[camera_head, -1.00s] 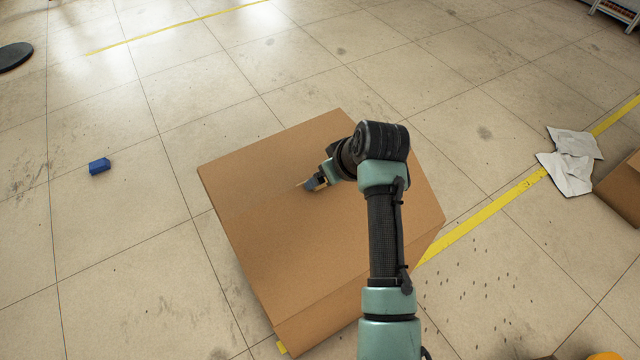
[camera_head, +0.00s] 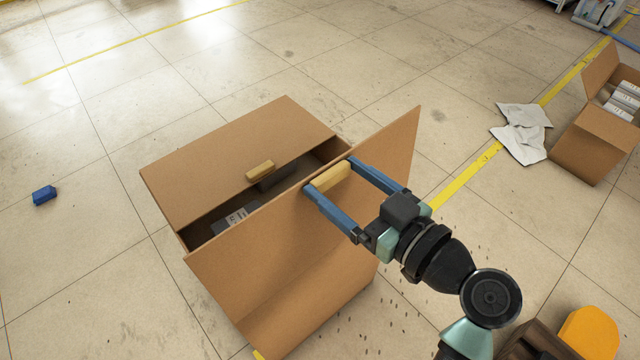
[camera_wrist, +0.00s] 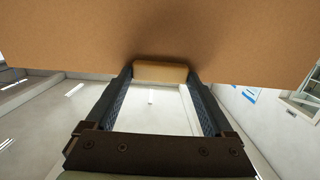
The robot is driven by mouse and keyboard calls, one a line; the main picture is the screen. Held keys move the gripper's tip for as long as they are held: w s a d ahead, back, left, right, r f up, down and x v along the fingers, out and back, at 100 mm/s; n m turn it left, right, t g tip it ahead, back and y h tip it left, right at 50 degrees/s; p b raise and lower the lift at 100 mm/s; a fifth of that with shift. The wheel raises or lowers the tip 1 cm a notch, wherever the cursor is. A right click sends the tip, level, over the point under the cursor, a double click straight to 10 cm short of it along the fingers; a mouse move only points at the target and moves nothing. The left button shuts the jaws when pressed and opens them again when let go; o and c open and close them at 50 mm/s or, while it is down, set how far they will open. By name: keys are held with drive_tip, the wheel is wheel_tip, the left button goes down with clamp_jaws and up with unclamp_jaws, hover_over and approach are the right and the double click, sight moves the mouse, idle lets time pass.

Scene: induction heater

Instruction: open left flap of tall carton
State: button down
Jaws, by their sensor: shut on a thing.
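The tall carton (camera_head: 300,305) stands on the floor, brown, its top partly open. Its near flap (camera_head: 265,255) is swung up and tilted, with a pale yellow handle (camera_head: 338,174) near its top middle. My gripper (camera_head: 331,177) is shut on that handle, one blue finger at each end; in the wrist view the handle (camera_wrist: 160,72) spans between the fingertips, against the flap (camera_wrist: 160,30). The far flap (camera_head: 220,165) lies flat, with its own yellow handle (camera_head: 261,170) at its edge. Dark and white-labelled contents (camera_head: 236,217) show through the gap, mostly hidden by the raised flap.
A small open carton (camera_head: 590,145) with white boxes stands at the right, beside crumpled paper (camera_head: 522,130). A blue block (camera_head: 44,195) lies at far left. An orange object (camera_head: 590,335) is at the lower right.

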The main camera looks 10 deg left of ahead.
drive_tip(key=s+d+f+t+y+b, duration=0.3)
drive_tip(key=s+d+b, duration=0.4)
drive_tip(key=b, duration=0.8)
drive_tip(key=shift+s+d+f+y, duration=0.25)
drive_tip(key=shift+d+f+y, duration=0.45)
drive_tip(key=shift+d+f, duration=0.45)
drive_tip(key=shift+d+r, duration=0.1)
drive_tip(key=shift+d, duration=0.05)
unclamp_jaws()
drive_tip(key=shift+r+t, duration=0.1)
drive_tip(key=shift+t, duration=0.2)
drive_tip(key=p+v, duration=0.2)
drive_tip(key=v, duration=1.1)
